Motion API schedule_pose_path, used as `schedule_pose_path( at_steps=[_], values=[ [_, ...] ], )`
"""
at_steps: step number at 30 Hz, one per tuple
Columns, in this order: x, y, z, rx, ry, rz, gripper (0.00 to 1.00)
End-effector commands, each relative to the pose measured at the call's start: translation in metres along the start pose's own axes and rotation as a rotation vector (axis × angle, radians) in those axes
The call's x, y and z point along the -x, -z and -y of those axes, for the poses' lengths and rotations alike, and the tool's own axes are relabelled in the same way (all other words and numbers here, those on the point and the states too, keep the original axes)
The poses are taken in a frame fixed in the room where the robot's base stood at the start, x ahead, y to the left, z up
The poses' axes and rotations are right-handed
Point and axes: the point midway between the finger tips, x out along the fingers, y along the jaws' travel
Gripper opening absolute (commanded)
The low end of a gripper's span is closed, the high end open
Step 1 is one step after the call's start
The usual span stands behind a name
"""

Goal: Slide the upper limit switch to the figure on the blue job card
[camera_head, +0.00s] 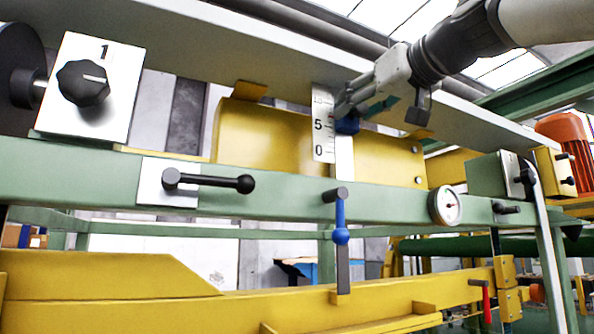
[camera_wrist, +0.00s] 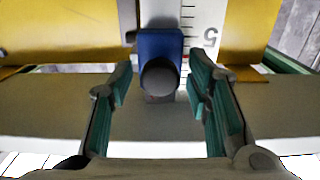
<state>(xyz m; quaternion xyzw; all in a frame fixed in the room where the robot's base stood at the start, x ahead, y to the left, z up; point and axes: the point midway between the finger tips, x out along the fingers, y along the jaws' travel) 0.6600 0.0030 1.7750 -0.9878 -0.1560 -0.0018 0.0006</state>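The limit switch is a blue block (camera_head: 347,124) on a pale vertical strip, just right of a white scale (camera_head: 322,135) marked 0, 5 and 10 from bottom to top. The block sits about level with the 5. In the wrist view the blue block (camera_wrist: 160,45) has a dark round knob (camera_wrist: 158,76) facing me, with the scale (camera_wrist: 205,22) beside it. My gripper (camera_head: 362,106) is at the block in the head view. In the wrist view my gripper (camera_wrist: 159,84) is open, its green-padded fingers apart on either side of the knob. I see no blue job card.
A yellow housing (camera_head: 262,135) lies behind the scale. A green rail (camera_head: 300,195) below carries a black lever (camera_head: 210,181), a blue lever (camera_head: 341,225) and a round gauge (camera_head: 444,206). A selector panel (camera_head: 98,118) marked 1 is at left. A grey beam (camera_head: 230,50) crosses above.

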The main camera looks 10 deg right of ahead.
Motion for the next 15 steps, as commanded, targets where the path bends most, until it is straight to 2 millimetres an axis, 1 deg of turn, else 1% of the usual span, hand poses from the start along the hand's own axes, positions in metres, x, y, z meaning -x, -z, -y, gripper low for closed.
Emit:
schedule_pose_path(
  at_steps=[8,11,14,15],
  values=[
    [0.002,-0.001,0.000,0.000,0.000,0.002,0.45],
    [0.012,0.000,0.000,0.001,0.000,0.000,0.45],
    [0.028,0.000,0.000,0.001,0.000,0.000,0.45],
    [0.036,0.000,0.000,0.001,0.000,0.000,0.45]
  ],
)
